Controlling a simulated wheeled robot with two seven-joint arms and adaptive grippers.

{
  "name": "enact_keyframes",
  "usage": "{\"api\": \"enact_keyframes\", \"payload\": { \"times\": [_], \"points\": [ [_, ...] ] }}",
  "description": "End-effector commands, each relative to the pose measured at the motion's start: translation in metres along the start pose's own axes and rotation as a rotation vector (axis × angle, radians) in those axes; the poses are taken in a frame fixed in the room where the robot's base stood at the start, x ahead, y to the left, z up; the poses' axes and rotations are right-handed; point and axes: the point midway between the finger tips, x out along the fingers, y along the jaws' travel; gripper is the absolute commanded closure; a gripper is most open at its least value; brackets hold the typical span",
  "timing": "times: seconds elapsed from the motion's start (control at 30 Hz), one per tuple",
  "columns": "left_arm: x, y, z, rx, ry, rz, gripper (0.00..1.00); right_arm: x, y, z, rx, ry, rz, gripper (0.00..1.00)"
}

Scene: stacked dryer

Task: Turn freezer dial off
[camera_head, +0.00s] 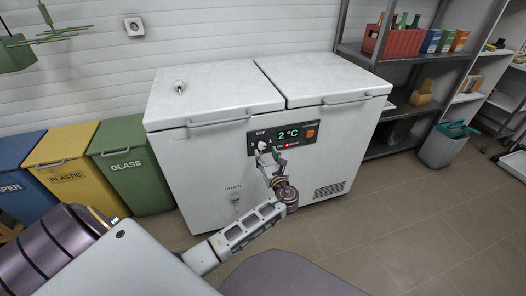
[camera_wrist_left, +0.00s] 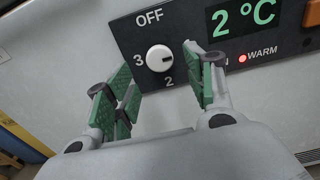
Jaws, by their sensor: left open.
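The white chest freezer (camera_head: 215,165) stands against the back wall with both lids shut. Its black control panel (camera_head: 300,133) carries the white round dial (camera_head: 262,145), also seen in the left wrist view (camera_wrist_left: 157,56). A small dark mark on the dial points right. My left gripper (camera_head: 268,158) is open in front of the panel. In the left wrist view its green-padded fingers (camera_wrist_left: 158,66) lie either side of the dial; contact cannot be told. My right gripper is out of view.
Colored bins (camera_head: 130,165) stand left of the freezer, shelves (camera_head: 400,70) at the right. The front floor is largely clear.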

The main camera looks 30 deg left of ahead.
Motion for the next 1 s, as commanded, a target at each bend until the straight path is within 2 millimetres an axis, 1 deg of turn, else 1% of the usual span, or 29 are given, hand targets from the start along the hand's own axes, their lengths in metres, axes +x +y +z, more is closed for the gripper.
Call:
{"api": "enact_keyframes", "payload": {
  "times": [0.03,0.1,0.3,0.4,0.53,0.83,1.0],
  "points": [
    [0.007,0.0,-0.001,0.0,-0.002,0.0,0.46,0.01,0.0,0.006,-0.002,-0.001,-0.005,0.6],
    [0.017,0.0,-0.001,0.001,-0.002,0.001,0.46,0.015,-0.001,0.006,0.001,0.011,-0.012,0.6],
    [0.038,0.0,-0.001,0.001,-0.002,0.001,0.46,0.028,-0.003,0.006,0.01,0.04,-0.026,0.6],
    [0.045,0.0,-0.001,0.0,-0.001,0.0,0.46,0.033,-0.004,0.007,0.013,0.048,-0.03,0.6],
    [0.05,0.0,0.0,0.0,0.0,-0.001,0.46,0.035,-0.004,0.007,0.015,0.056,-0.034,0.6],
    [0.051,0.0,0.0,0.0,0.0,0.0,0.46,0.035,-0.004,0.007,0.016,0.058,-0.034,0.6],
    [0.05,0.0,0.0,0.0,0.0,0.0,0.68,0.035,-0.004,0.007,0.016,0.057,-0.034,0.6]
  ]
}}
